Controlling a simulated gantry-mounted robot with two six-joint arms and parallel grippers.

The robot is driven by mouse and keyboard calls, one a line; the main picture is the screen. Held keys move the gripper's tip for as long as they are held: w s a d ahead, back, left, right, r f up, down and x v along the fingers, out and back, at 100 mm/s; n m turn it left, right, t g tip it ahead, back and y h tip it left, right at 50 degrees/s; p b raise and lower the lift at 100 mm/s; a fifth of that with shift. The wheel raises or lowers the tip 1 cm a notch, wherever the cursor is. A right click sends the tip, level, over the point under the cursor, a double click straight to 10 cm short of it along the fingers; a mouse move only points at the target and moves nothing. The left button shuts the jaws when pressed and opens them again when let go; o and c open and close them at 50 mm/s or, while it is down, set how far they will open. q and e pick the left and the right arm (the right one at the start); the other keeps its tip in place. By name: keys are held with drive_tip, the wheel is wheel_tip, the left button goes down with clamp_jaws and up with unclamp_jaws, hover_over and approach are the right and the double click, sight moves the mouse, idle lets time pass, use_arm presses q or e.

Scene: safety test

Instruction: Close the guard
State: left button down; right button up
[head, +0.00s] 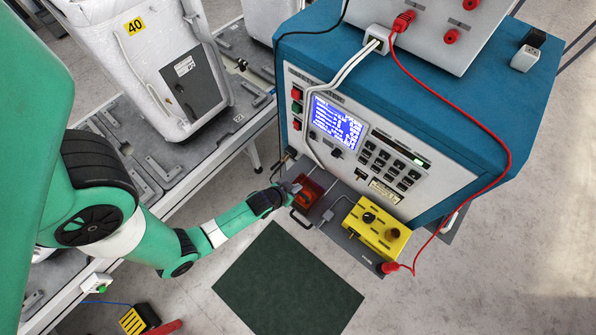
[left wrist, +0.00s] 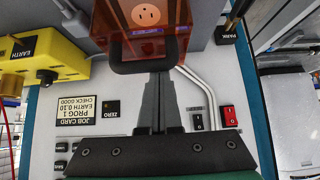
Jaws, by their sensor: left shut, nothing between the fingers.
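The guard is a see-through orange-red cover (head: 309,191) on the grey shelf at the front of the blue test machine. In the left wrist view the guard (left wrist: 140,45) is at the top, with a socket (left wrist: 147,15) showing through or behind it. Its black bar handle (left wrist: 125,68) is on the near side. My left gripper (head: 291,188) is beside the guard at its left in the head view. In the left wrist view its fingers (left wrist: 160,82) are together and empty, with their tips at the handle; whether they touch it I cannot tell. My right gripper is not in view.
A yellow earth box (head: 376,228) stands on the shelf right of the guard. A red lead (head: 508,150) hangs down the machine's right side. The machine's panel (head: 390,160) has a screen and buttons. A bench with white appliances (head: 150,60) is at the left. A dark green mat (head: 285,285) lies on the floor.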

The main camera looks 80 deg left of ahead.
sight(304, 186)
use_arm(q)
drive_tip(key=shift+s+f, duration=0.1)
drive_tip(key=w+a, duration=0.1)
drive_tip(key=w, duration=0.1)
drive_tip(key=w+a+r, duration=0.1)
drive_tip(key=shift+w+a, duration=0.3)
drive_tip(key=shift+w, duration=0.05)
drive_tip(key=p+v, duration=0.2)
drive_tip(key=v, duration=0.8)
drive_tip(key=shift+s+p, duration=0.2)
drive_tip(key=shift+p, duration=0.1)
drive_tip(key=shift+d, duration=0.1)
